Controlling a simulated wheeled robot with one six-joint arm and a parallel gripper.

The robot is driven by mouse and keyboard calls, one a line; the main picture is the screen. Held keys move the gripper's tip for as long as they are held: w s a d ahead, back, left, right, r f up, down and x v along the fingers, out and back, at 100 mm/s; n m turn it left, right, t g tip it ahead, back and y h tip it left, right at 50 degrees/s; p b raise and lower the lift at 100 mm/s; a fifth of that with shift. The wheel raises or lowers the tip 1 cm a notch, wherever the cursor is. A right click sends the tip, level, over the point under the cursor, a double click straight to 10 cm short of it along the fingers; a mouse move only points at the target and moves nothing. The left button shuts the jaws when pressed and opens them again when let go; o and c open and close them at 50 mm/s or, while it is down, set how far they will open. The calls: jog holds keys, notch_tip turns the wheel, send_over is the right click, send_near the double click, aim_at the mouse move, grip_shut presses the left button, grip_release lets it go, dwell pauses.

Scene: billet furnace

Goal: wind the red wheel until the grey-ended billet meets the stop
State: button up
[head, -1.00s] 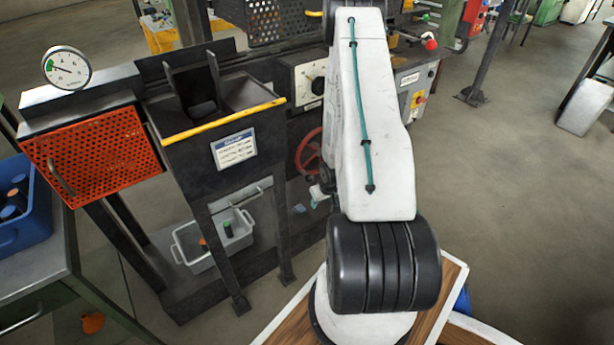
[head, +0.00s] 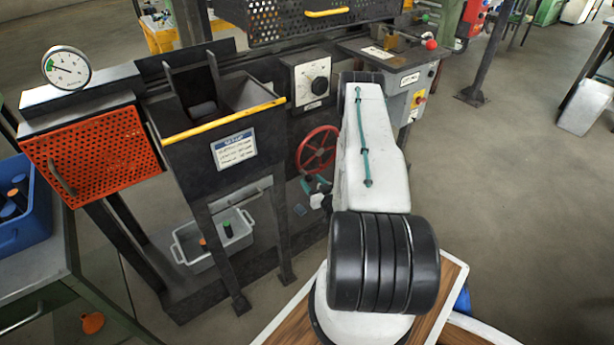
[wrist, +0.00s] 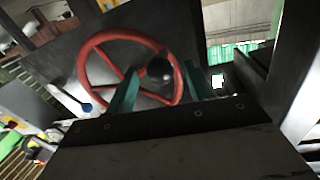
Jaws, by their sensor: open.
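The red wheel (head: 318,150) is a spoked handwheel on the dark front of the furnace, left of my arm in the head view. In the wrist view the red wheel (wrist: 95,52) fills the upper middle, with a dark round knob (wrist: 160,70) in front of its right side. My gripper (wrist: 148,85) has two teal fingers, apart, with the knob showing between them. I cannot tell whether they touch it. In the head view the gripper (head: 318,190) is small beside the wheel's lower part. I make out no grey-ended billet or stop in either view.
A round gauge (head: 66,69) stands above an orange perforated guard (head: 95,155). A hopper with a yellow edge and a label (head: 233,148) is left of the wheel. A grey bin (head: 190,245) with billets sits below. A dial panel (head: 312,80) is above the wheel.

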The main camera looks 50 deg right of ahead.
jog(key=shift+x, duration=2.35)
grip_shut()
jog(key=shift+r, duration=0.1)
